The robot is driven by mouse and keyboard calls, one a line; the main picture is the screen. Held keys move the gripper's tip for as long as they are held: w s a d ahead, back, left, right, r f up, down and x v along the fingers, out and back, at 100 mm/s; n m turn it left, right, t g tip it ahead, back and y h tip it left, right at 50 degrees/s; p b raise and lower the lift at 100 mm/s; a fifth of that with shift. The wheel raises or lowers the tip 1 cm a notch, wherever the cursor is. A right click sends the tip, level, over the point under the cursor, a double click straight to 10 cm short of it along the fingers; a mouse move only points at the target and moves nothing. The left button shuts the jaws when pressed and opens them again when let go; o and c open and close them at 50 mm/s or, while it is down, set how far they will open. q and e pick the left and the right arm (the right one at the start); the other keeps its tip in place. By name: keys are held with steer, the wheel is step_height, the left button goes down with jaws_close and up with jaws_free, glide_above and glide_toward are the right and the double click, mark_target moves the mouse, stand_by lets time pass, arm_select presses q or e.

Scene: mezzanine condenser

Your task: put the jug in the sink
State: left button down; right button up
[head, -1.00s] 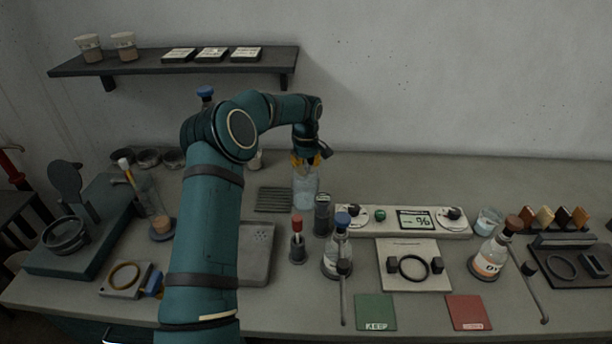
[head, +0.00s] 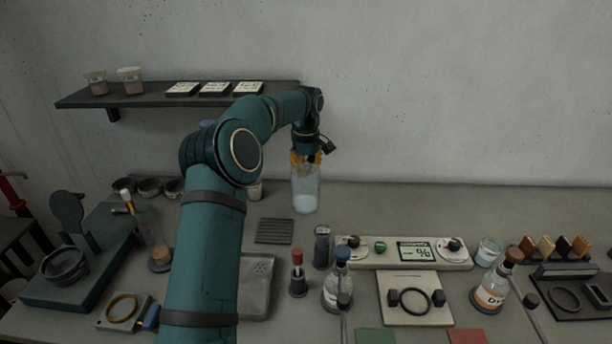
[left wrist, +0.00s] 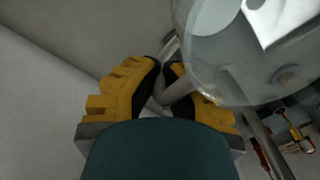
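The jug (head: 305,193) is clear glass with pale liquid in its lower part. It hangs upright above the back of the bench, right of the ribbed grey mat. My left gripper (head: 306,160) is at its top. In the left wrist view the yellow fingers (left wrist: 168,88) close around the jug's handle, with the jug's glass body (left wrist: 245,60) at the upper right. A shallow grey basin (head: 257,288) with small drain holes, apparently the sink, lies nearer the front, partly hidden by my left arm. My right gripper is not in view.
A ribbed mat (head: 274,231) lies behind the basin. A red-capped vial (head: 297,275), a dark cylinder (head: 321,247) and a blue-capped bottle (head: 338,290) stand right of the basin. A control panel (head: 410,252) lies further right. The back bench strip right of the jug is clear.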

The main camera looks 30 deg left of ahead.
arm_select(q)
steer(key=shift+r, duration=0.75)
steer(key=s+d+f+m+b, duration=0.1)
steer(key=s+f+m, duration=0.2)
steer(key=s+m, duration=0.75)
steer(key=s+d+f+m, duration=0.2)
steer(key=s+f+m, duration=0.2)
steer(key=s+m, duration=0.7)
steer(key=s+f+n, duration=0.1)
steer(key=f, duration=0.2)
steer(key=s+f+n+b, duration=0.1)
steer(key=f, duration=0.2)
steer(key=f+n, duration=0.1)
steer(key=f, duration=0.2)
steer(key=shift+s+a+f+b, duration=0.1)
steer(key=shift+s+f+b, duration=0.1)
steer(key=shift+s+b, duration=0.2)
